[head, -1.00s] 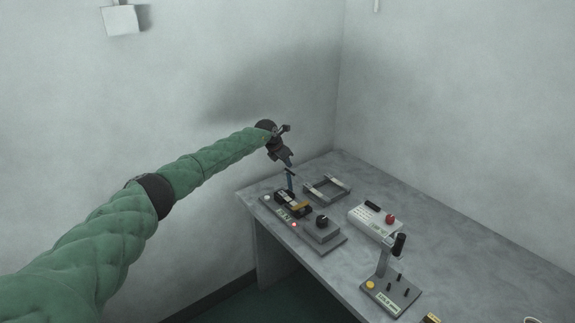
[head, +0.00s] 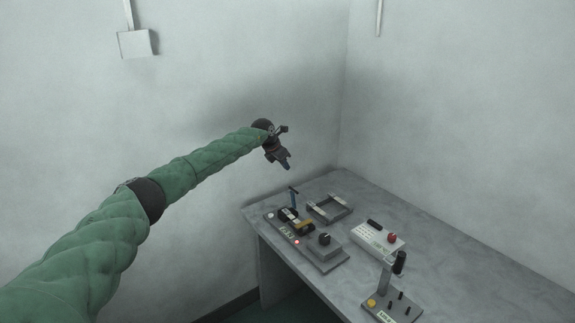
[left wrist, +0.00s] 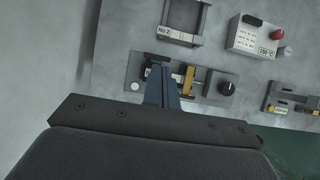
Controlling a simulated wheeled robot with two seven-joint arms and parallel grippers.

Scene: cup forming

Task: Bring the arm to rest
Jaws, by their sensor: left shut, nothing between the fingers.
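My left gripper (head: 286,165) is shut and empty in the head view. It hangs in the air above the far left end of the grey table (head: 460,260), apart from everything on it. Below it stands a grey forming device (head: 322,256) with a blue lever, a yellow part, a black knob and a lit red lamp. In the left wrist view the closed fingers (left wrist: 160,70) cover part of this device (left wrist: 207,90). My right gripper does not show.
A grey U-shaped frame (head: 331,210) lies behind the device. A white control box (head: 375,240) with a red button stands to its right. A lever stand (head: 392,305) with a black handle is nearer. A wall box (head: 135,44) hangs at the upper left.

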